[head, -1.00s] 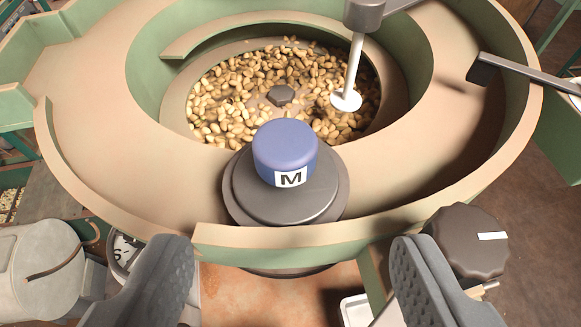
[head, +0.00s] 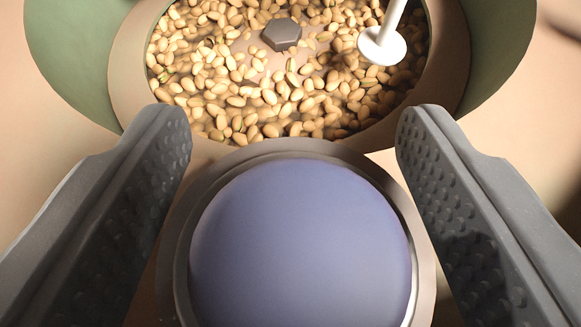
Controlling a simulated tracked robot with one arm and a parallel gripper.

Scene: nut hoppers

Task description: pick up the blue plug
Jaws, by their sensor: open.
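The blue plug (head: 300,245) fills the lower middle of the head view, seen from above as a smooth round blue top. A dark grey round base (head: 172,250) shows as a ring around it. My gripper (head: 292,125) is open, with one dark textured finger on the left of the plug and one on the right. A gap shows between each finger and the plug, and the fingers appear to be above or around its level; the exact height is hard to tell. The plug's label and sides are hidden from this angle.
Beyond the plug lies a round hopper bowl (head: 125,60) with many nuts (head: 240,85) in it. A dark hexagonal bolt (head: 282,34) sits in its middle. A white rod with a disc foot (head: 382,45) stands at the right of the nuts. Green curved walls (head: 75,50) rise around the bowl.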

